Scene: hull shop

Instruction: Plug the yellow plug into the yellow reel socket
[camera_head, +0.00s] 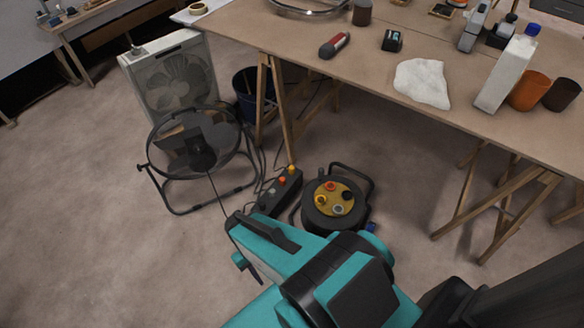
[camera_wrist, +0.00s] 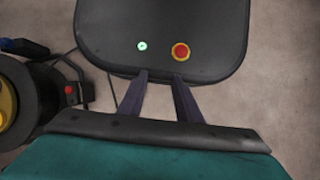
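The cable reel (camera_head: 312,219) lies on the floor. Its yellow face carries several round sockets: a yellow one (camera_head: 321,200) at left, a red-orange one, a black one and a grey one. Beside it, to the left, is a dark block (camera_head: 268,203) with small coloured pieces on top. The yellow-orange piece (camera_head: 292,169) at its far end may be the yellow plug; it is too small to be sure. My gripper (camera_wrist: 161,74) is open in the wrist view, nothing between its fingers. The reel (camera_wrist: 35,95) shows partly at the wrist view's left edge, apart from the fingers.
A black floor fan (camera_head: 200,150) and a white box fan (camera_head: 172,80) stand left of the reel. A workbench (camera_head: 300,62) on wooden trestles with bottles and cups stands behind. A dark bin (camera_head: 246,92) is under it. Cables lie near the block.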

